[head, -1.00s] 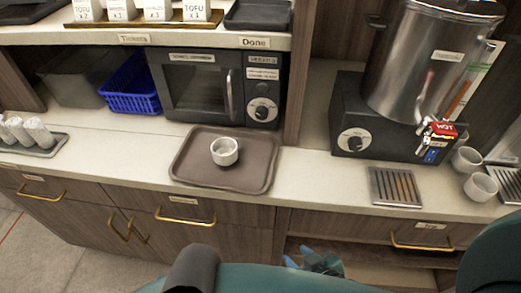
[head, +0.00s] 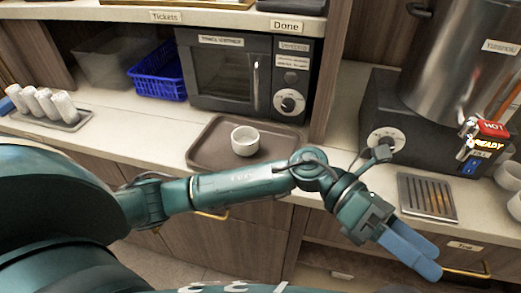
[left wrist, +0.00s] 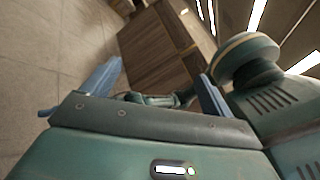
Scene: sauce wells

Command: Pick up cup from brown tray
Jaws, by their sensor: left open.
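The white cup (head: 244,142) stands upright on the brown tray (head: 207,150), which lies on the counter in front of the microwave. My left arm reaches across the head view in front of the tray, covering part of its near edge. My left gripper (head: 430,260) is right of and nearer than the cup, apart from it, with its blue fingers pointing down to the right. In the left wrist view my left gripper (left wrist: 158,88) has its fingers spread, with no cup between them. My right gripper is not in view.
A black microwave (head: 222,75) stands behind the tray, with a blue basket (head: 158,72) to its left. Wrapped items lie on a tray (head: 62,123) at far left. A metal hot-water urn (head: 455,60) and a drip grate (head: 427,197) are on the right.

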